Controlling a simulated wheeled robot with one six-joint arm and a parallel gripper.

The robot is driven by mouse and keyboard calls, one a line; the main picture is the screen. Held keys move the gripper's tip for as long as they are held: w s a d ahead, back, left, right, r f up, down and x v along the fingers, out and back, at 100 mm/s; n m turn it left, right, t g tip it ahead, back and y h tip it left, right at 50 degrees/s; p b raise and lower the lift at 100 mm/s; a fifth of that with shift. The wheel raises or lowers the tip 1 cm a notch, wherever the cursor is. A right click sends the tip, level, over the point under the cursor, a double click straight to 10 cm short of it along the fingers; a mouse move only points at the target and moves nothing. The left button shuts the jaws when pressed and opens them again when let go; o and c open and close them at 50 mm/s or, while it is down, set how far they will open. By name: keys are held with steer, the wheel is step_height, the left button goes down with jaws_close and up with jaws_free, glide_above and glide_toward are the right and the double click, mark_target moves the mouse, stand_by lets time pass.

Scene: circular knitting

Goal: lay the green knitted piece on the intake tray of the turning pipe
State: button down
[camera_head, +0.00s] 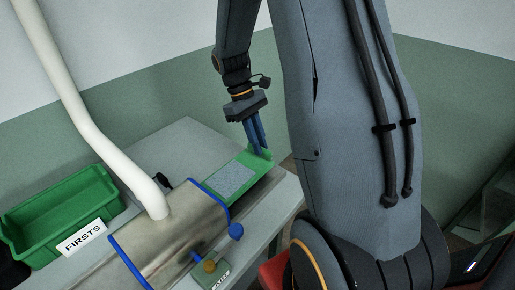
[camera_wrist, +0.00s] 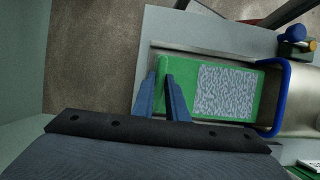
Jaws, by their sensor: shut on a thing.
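The green knitted piece (camera_head: 236,178) lies flat along the intake tray (camera_head: 258,190) of the turning pipe (camera_head: 178,232). In the wrist view the piece (camera_wrist: 187,72) reaches from my fingers to the blue rim of the pipe mouth (camera_wrist: 279,97). My gripper (camera_head: 262,150) is at the outer end of the piece, pointing down, and is shut on its edge. The fingers also show in the wrist view (camera_wrist: 160,95). The fingertips partly cover that end of the piece.
A green bin (camera_head: 62,212) labelled FIRSTS stands at the left. A white hose (camera_head: 85,125) rises from the pipe. A blue-knobbed lever (camera_head: 236,231) and a green box with a yellow knob (camera_head: 209,267) stand at the front. The table (camera_head: 180,140) behind the tray is clear.

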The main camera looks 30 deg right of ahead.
steer(key=shift+f, duration=1.3)
steer(key=shift+f, duration=0.1)
steer(key=c, duration=1.8)
jaws_free()
steer(key=shift+o, duration=0.2)
